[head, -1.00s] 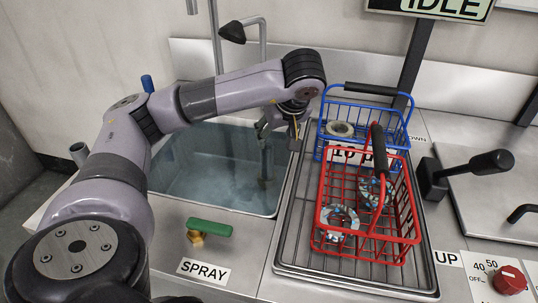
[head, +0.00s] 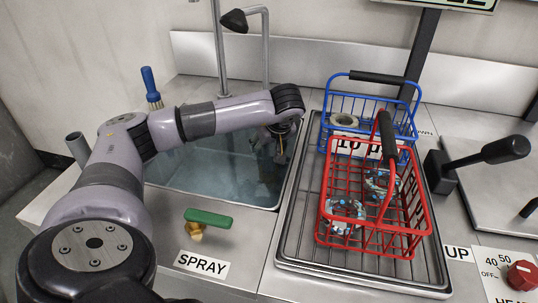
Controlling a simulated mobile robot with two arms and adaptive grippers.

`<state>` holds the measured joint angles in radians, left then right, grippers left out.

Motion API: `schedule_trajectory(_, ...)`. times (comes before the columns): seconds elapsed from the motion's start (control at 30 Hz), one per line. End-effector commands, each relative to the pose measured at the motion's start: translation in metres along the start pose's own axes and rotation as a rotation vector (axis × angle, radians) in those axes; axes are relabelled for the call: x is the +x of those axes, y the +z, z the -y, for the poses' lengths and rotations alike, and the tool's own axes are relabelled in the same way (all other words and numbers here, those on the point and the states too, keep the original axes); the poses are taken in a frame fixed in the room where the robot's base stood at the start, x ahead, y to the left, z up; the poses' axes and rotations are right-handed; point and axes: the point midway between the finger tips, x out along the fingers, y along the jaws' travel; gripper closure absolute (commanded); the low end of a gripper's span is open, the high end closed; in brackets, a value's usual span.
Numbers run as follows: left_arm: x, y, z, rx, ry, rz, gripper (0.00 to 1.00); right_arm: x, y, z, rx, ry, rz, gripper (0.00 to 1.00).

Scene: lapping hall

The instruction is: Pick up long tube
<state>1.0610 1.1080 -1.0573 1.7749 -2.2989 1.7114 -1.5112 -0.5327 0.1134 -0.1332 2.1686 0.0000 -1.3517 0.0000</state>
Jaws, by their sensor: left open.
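No thing in view can be surely told as the long tube. A short grey upright tube end (head: 77,148) stands at the left edge of the counter, partly behind my left arm, and thin metal pipes (head: 219,60) rise behind the sink. My left gripper (head: 278,152) hangs pointing down over the right side of the water-filled sink (head: 215,178). It is open, small and dark in the picture, and I see nothing held in it. The wrist hides part of it. My right gripper is not in view.
A red wire basket (head: 374,250) with patterned rings and a blue wire basket (head: 340,103) stand on a drain rack (head: 300,240) right of the sink. A green-handled valve (head: 208,218), a blue-handled brush (head: 150,85), a black lever (head: 490,152) and a red knob (head: 521,275) are around.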

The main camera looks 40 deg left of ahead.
Motion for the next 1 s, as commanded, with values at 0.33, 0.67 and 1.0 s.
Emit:
schedule_trajectory(0.33,0.022,0.0,0.0,0.0,0.001,0.0,0.46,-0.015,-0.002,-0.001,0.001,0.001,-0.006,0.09)
schedule_trajectory(0.67,0.022,0.0,0.0,0.0,0.001,0.0,0.62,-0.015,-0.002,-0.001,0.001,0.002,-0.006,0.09)
schedule_trajectory(1.0,0.022,0.0,0.0,0.0,0.001,0.0,0.84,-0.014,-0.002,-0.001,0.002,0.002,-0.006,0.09)
